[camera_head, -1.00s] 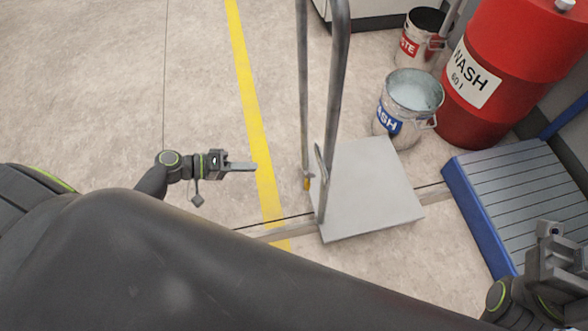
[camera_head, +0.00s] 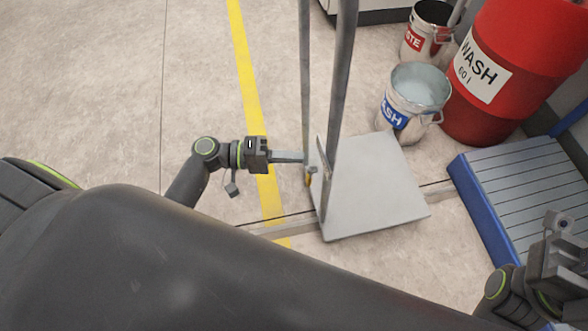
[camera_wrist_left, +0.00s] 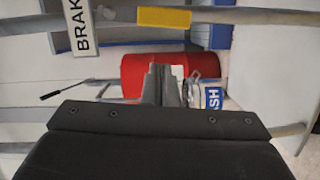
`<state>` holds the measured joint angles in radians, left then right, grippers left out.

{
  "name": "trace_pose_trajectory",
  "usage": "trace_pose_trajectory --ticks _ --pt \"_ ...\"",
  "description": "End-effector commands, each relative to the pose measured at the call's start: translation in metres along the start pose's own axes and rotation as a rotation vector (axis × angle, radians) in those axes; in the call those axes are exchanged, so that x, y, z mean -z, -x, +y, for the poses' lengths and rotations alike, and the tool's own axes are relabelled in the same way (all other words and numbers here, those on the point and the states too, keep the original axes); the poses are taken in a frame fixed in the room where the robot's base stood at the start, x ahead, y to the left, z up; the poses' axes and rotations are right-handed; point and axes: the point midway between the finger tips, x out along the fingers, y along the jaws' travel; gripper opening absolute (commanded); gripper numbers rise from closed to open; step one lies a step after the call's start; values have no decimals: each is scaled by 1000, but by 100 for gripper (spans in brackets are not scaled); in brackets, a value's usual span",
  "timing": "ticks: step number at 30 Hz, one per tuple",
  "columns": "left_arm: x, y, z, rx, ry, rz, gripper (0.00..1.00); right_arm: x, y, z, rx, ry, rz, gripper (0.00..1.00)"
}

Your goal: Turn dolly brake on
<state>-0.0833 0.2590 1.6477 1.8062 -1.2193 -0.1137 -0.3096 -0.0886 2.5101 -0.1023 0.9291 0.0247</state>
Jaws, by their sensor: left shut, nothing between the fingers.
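The dolly (camera_head: 375,205) is a pale flat platform with a tall grey tube handle (camera_head: 340,80) on its left side. A small yellow piece (camera_head: 308,180) sits low at the handle; a yellow sleeve on a grey bar shows in the left wrist view (camera_wrist_left: 163,18). A white label (camera_wrist_left: 82,25) reading "BRAK", cut off, is left of it. My left gripper (camera_head: 303,158) is shut and empty, its tips at the near handle post, just above the yellow piece; contact cannot be told. Its fingers show in the left wrist view (camera_wrist_left: 166,82). My right gripper (camera_head: 560,245) is at the lower right; its jaws are unclear.
A wash bucket (camera_head: 415,100), a waste bucket (camera_head: 425,35) and a red wash drum (camera_head: 510,65) stand behind the dolly. A blue slatted platform (camera_head: 525,185) lies to its right. A thin black rod (camera_wrist_left: 65,90) shows in the left wrist view. Floor left of the yellow line is clear.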

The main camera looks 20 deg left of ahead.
Motion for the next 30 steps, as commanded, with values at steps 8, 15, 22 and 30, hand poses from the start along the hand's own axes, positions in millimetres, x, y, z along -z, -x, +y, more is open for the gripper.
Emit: trace_pose_trajectory --ticks 8,15,22,30 --pt "-28 -5 -2 4 2 1 0 0 6 -1 -4 8 5 36" --pt "-30 -5 -1 4 3 1 0 -1 5 -1 -10 11 6 36" --pt "-35 -6 0 -3 30 1 0 -1 1 0 -19 11 6 36" --pt "-46 -9 -4 -34 148 0 0 0 -6 0 9 -10 -1 36"
